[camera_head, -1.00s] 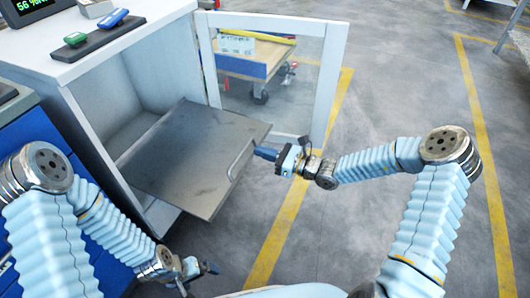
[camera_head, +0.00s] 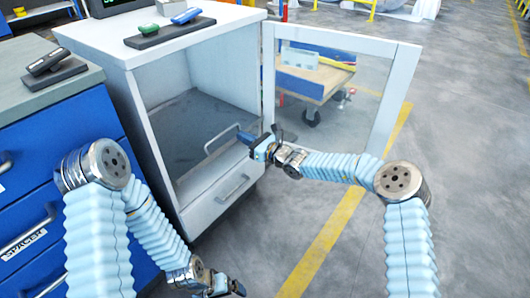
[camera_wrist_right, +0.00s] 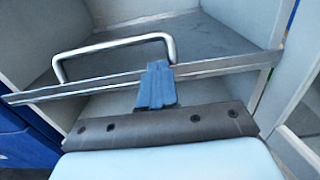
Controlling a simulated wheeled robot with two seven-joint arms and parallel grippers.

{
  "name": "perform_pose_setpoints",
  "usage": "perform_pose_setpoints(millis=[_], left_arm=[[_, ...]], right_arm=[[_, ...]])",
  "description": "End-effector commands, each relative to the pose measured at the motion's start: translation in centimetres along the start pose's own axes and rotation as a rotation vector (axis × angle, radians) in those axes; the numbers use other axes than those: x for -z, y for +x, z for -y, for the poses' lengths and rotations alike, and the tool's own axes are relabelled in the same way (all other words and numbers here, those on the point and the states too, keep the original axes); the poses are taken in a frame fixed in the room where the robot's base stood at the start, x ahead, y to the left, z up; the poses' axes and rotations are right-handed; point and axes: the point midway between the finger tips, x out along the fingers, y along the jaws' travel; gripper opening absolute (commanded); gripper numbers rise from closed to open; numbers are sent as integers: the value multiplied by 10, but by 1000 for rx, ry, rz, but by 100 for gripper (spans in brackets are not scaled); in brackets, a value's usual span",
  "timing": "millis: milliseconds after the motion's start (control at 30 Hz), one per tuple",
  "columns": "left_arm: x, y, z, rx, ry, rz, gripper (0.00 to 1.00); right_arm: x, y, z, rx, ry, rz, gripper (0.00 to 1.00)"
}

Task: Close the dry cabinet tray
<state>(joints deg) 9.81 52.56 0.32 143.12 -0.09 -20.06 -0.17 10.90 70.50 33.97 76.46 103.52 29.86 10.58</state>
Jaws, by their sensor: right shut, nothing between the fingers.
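The dry cabinet (camera_head: 205,60) is white, with its glass door (camera_head: 335,85) swung open to the right. The dark grey tray (camera_head: 195,125) lies inside the cabinet, its front edge near the opening. The tray's metal loop handle (camera_head: 210,147) shows at the front, and also in the right wrist view (camera_wrist_right: 108,45). My right gripper (camera_head: 243,135) is shut and empty, its blue fingertips (camera_wrist_right: 157,80) at the tray's front edge beside the handle's end. Contact is likely but not certain. My left gripper (camera_head: 232,288) is low in front of the cabinet; its jaws are too small to read.
A lower front panel with a handle (camera_head: 232,188) lies below the tray. Blue drawers (camera_head: 75,150) stand on the left. Green and blue tools lie on a black stand (camera_head: 170,32) on top. Free floor (camera_head: 340,240) lies to the right.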

Motion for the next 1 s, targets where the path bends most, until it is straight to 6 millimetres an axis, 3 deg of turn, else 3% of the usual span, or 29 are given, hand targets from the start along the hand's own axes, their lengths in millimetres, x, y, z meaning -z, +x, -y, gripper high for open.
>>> perform_pose_setpoints(millis=[100, 333, 800, 1000], left_arm=[[0, 9, 2, -2, 0, 2, 100], [-1, 13, 3, -3, 1, 4, 100], [-1, 13, 3, -4, 1, 5, 100], [-1, 11, 3, -3, 1, 4, 100]], right_arm=[[3, 21, 0, 0, -2, 1, 0], [1, 41, 0, 1, 0, -1, 0], [-4, 45, 0, 1, 1, 3, 0], [-4, 36, 6, -1, 1, 4, 0]])
